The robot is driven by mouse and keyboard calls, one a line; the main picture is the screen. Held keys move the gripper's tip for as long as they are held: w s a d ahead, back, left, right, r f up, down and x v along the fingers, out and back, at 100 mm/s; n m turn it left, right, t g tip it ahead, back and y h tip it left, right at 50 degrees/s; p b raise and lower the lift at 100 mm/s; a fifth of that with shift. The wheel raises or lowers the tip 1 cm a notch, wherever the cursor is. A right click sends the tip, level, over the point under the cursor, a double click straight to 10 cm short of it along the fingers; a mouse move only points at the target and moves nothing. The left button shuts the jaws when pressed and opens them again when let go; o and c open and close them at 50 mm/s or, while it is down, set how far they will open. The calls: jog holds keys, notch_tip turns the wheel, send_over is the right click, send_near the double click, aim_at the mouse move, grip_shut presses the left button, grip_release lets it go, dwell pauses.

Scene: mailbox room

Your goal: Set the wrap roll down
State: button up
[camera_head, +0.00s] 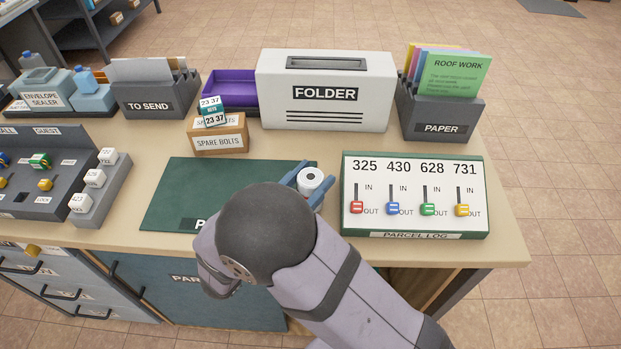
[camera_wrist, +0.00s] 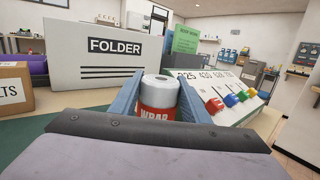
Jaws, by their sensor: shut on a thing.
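The wrap roll (camera_head: 310,180) is a white-topped cylinder with a red label reading WRAP, seen clearly in the wrist view (camera_wrist: 159,98). My gripper (camera_head: 309,188) is shut on the wrap roll, with a blue finger on each side of it. The fingers also show in the wrist view (camera_wrist: 158,105). The roll stands upright at the right end of the dark green mat (camera_head: 190,185). My arm hides its lower part, and I cannot tell whether its base touches the surface.
The parcel log board (camera_head: 415,195) with colored sliders stands close to the right. The white folder machine (camera_head: 326,90) and spare bolts box (camera_head: 218,134) are behind. A paper holder (camera_head: 438,118) is at the back right. The mat's left part is bare.

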jog(key=shift+f, duration=0.15)
jog(key=o, duration=1)
jog(key=shift+r, duration=0.2)
jog(key=b+v, duration=0.2)
jog(key=v, duration=1)
